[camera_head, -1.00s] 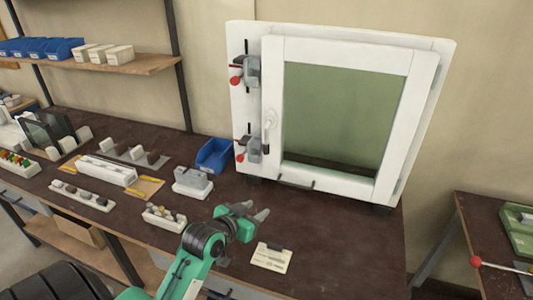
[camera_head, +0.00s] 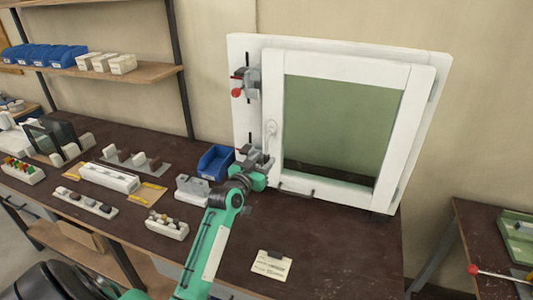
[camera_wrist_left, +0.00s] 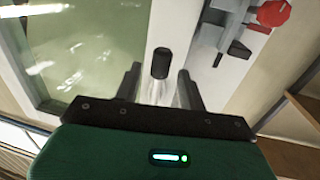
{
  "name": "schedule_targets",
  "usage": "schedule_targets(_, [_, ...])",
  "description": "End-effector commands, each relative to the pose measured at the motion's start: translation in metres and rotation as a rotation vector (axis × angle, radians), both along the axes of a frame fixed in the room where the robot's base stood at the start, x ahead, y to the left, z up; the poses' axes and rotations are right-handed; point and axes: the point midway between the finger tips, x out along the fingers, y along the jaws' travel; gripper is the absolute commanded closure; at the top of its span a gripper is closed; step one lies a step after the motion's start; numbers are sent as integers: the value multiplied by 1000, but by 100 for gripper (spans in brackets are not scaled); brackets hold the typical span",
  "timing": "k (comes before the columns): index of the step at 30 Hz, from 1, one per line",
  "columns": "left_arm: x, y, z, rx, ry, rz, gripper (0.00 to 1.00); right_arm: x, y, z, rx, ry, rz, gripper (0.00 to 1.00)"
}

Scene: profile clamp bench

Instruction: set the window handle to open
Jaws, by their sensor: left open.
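The window handle (camera_head: 271,128) is on the left side of the white window sash (camera_head: 288,115). In the head view its upper part shows, while my left gripper (camera_head: 264,162) hides its lower part. In the left wrist view the handle's dark end (camera_wrist_left: 161,63) lies between the two open fingers as seen from the camera, with a pale shiny part below it. I cannot tell whether the fingers touch it. The sash appears closed in its white frame (camera_head: 240,55). My right gripper is out of view.
A clamp with a red knob (camera_head: 237,92) is on the frame's upper left. A lower clamp is mostly hidden behind my gripper; a red knob (camera_wrist_left: 273,13) shows in the wrist view. A blue bin (camera_head: 215,163) stands left. The bench front right of my arm is mostly clear, except for a card (camera_head: 271,265).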

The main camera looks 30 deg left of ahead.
Motion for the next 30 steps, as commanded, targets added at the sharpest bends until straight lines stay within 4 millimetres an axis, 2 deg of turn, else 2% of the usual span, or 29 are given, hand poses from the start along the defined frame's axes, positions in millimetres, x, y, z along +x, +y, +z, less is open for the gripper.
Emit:
schedule_targets(3, [16,1,2,0,1,0,59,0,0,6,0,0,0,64])
schedule_targets(7, [26,2,1,0,0,0,59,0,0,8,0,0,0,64])
schedule_targets(18, [30,2,0,1,0,0,59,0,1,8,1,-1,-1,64])
schedule_targets(20, [30,2,0,1,0,0,69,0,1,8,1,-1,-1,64])
schedule_targets(24, [30,2,0,1,1,0,96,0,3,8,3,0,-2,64])
schedule_targets(25, [30,2,0,1,1,0,100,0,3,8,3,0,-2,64])
schedule_targets(30, [30,2,0,0,0,0,100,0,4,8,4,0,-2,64])
